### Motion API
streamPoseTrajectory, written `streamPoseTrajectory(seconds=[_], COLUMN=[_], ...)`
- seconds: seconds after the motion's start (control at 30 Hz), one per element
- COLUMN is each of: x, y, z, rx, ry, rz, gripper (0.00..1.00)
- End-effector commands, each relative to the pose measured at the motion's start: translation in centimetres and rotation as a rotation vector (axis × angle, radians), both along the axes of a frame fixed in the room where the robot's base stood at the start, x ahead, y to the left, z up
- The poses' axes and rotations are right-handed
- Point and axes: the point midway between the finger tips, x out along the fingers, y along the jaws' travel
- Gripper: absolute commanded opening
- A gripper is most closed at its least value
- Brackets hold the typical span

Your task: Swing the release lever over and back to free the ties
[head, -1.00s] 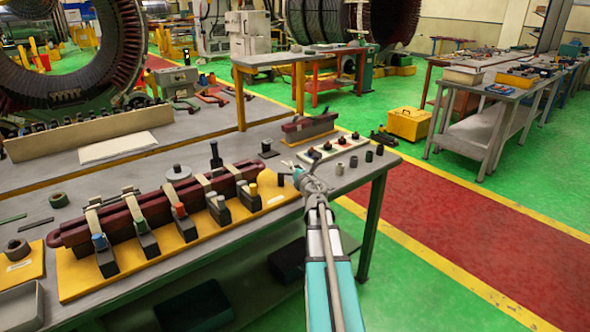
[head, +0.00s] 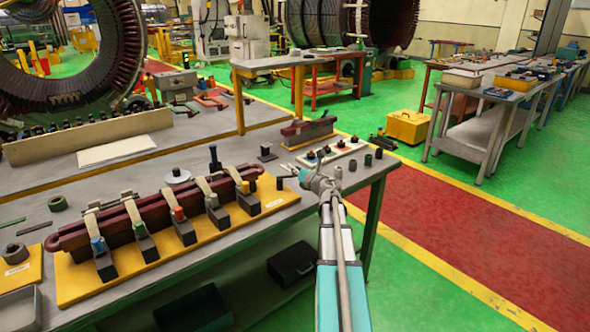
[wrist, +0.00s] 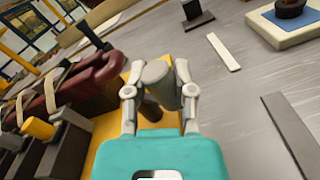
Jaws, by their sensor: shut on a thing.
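A dark red coil (head: 150,217) lies on a yellow board (head: 205,247) on the workbench, with pale tie straps (head: 130,208) around it. Dark clamps with blue, green, red, grey and yellow knobs line its front. My gripper (head: 303,176) is at the board's right end, beside a small dark post (head: 281,183). In the wrist view my gripper (wrist: 158,80) is shut on a grey cylindrical handle (wrist: 157,73), which looks like the release lever's grip. Its dark lower part is above the yellow board. The lever's pivot is hidden.
A pale board with several small pegs (head: 322,160) and a smaller red coil piece (head: 307,131) lie just behind my gripper. A black upright post (head: 214,158) stands behind the coil. The bench's right edge is close to my arm.

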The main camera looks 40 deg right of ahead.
Motion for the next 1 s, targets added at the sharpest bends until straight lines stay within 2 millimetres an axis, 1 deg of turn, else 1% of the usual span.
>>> streamPoseTrajectory(seconds=[0.07,0.1,0.17,0.2,0.3,0.73,0.87,1.0], x=[0.1,0.1,0.1,0.1,0.1,-0.1,-0.8,-2.2], y=[-0.1,-0.1,-0.1,-0.1,-0.1,0.0,0.1,0.2], z=[0.0,0.0,0.0,0.0,0.0,0.0,0.0,0.0], rx=[0.002,0.002,0.002,0.002,0.001,0.000,0.000,0.000], ry=[-0.001,-0.001,-0.001,-0.001,-0.001,-0.001,-0.001,-0.001], rz=[0.000,-0.001,-0.001,-0.001,-0.001,-0.001,-0.001,-0.001], gripper=[0.00,0.35,0.46,0.54,0.69,0.69,0.69,0.69])
